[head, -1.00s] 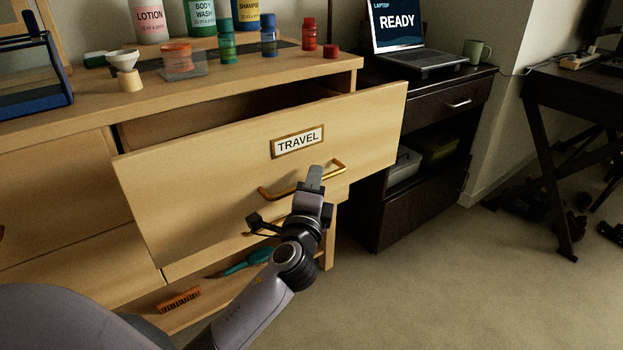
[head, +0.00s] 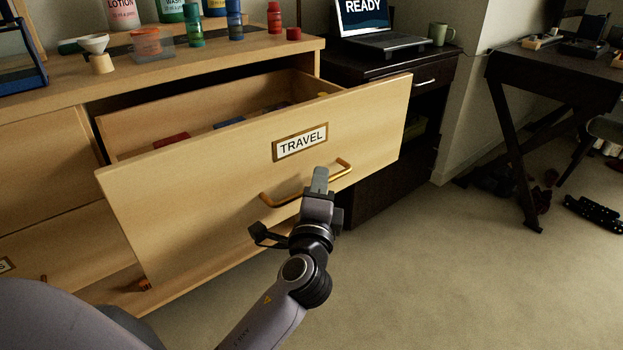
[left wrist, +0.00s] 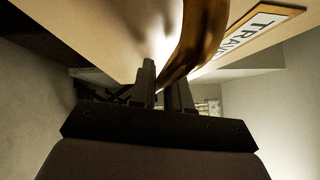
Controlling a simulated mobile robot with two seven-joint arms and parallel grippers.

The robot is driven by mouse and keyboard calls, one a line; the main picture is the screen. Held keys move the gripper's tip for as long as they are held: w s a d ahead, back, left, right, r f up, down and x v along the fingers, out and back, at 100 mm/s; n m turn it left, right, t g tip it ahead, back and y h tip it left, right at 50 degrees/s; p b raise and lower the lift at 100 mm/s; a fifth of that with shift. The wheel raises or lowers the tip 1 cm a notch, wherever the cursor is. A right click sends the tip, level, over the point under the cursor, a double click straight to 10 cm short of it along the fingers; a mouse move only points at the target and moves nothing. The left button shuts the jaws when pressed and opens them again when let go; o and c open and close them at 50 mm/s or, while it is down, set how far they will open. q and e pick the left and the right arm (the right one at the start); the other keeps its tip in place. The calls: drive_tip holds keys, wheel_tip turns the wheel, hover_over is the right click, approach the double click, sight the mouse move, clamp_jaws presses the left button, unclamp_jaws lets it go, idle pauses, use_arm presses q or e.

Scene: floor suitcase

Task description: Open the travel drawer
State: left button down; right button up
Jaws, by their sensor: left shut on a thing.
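The travel drawer (head: 230,185) is a light wood drawer with a "TRAVEL" label (head: 300,142) on its front. It stands well out from the dresser, and several coloured items show inside it. Its brass handle (head: 281,199) runs across the front below the label. My left gripper (head: 320,182) is at the middle of the handle, shut on it. In the left wrist view the handle (left wrist: 197,45) passes between the fingers (left wrist: 165,85), with part of the label above right. The finger contact is partly hidden in the head view. My right gripper is not in view.
A dark cabinet with a laptop (head: 370,25) stands right of the dresser, close to the drawer's right end. Open carpet (head: 430,270) lies in front and to the right.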

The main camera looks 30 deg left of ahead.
use_arm(q)
drive_tip(key=shift+s+d, duration=0.25)
drive_tip(key=shift+d, duration=0.25)
drive_tip(key=shift+s+d, duration=0.2)
drive_tip(key=shift+d, duration=0.25)
drive_tip(key=c, duration=1.2)
unclamp_jaws()
